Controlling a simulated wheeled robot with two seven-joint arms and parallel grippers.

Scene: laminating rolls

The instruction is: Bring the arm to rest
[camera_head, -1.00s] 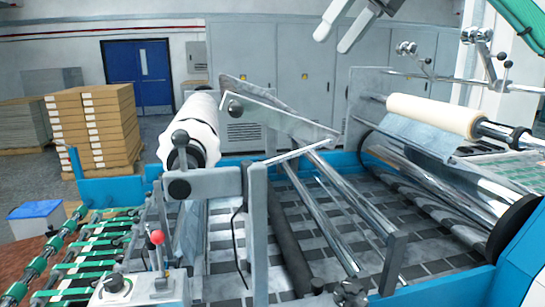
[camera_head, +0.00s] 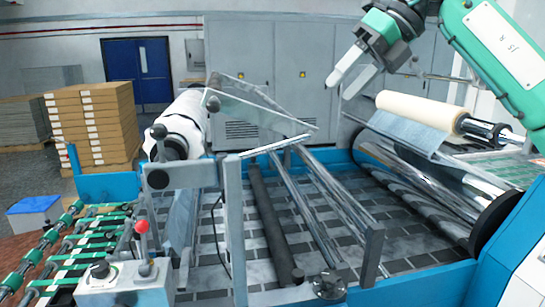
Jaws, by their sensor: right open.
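My right arm comes in from the upper right in the head view, with green and white links. My right gripper (camera_head: 353,76) hangs at the top right of centre, above the laminating machine. Its two pale fingers are apart and hold nothing. It is clear of the cream roll (camera_head: 413,110), which lies on its shaft to the right and below. A white roll (camera_head: 184,124) sits on the machine's left side, far from the gripper. My left gripper is not in view.
The machine's blue frame (camera_head: 424,288) and shiny metal rollers (camera_head: 424,181) fill the lower middle and right. A control box with a red-topped lever (camera_head: 141,227) stands at the lower left. Stacked cardboard boxes (camera_head: 92,120) and a blue door (camera_head: 137,72) are behind on the left.

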